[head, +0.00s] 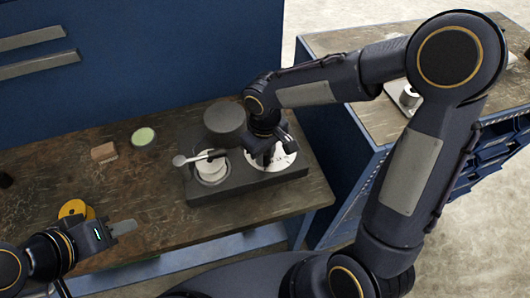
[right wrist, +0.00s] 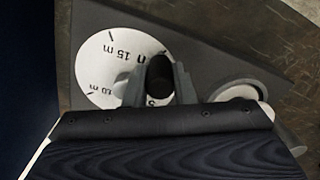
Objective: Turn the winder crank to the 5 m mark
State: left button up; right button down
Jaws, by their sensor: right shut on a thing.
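The winder is a dark grey block (head: 246,186) on the workbench. Its round white dial (head: 284,160) also shows in the right wrist view (right wrist: 103,66), with "15 m" and what looks like "10 m" upside down. The 5 m mark is not clearly readable; part of a character shows below the fingers. My right gripper (head: 269,152) is over the dial. In the right wrist view it is shut on the black crank handle (right wrist: 160,72), one finger on each side. The crank's arm is mostly hidden. My left gripper (head: 122,228) is empty, away to the left; its opening is unclear.
A white spool (head: 210,168) sits in the block, with a grey ball-ended lever (head: 182,160) beside it and a dark round drum (head: 225,117) behind. A wooden block (head: 104,152), a green disc (head: 143,137) and a yellow roll (head: 73,209) lie on the bench to the left.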

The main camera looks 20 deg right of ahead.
jog(key=shift+w+a+f+m+b, duration=0.1)
jog(key=shift+w+a+m+b, duration=0.2)
jog(key=shift+m+b, duration=0.3)
jog(key=shift+w+a+m+b, duration=0.15)
jog(key=shift+a+m+b, duration=0.25)
jog(key=shift+m, duration=0.3)
jog(key=m, duration=0.2)
jog(key=w+a+m+b, duration=0.1)
jog(key=shift+w+m, duration=0.3)
jog(key=shift+m, duration=0.1)
jog(key=w+m, duration=0.1)
jog(key=m+b, duration=0.1)
jog(key=m, duration=0.1)
jog(key=shift+w+a, duration=0.3)
jog(key=shift+w, duration=0.1)
jog(key=shift+w+m, duration=0.45)
jog(key=shift+m, duration=0.55)
jog(key=shift+w+m, duration=0.45)
jog(key=shift+m, duration=0.55)
jog(key=shift+w, duration=0.1)
jog(key=c, duration=1.3)
grip_release()
jog(key=shift+c, duration=0.2)
jog(key=shift+o, duration=0.7)
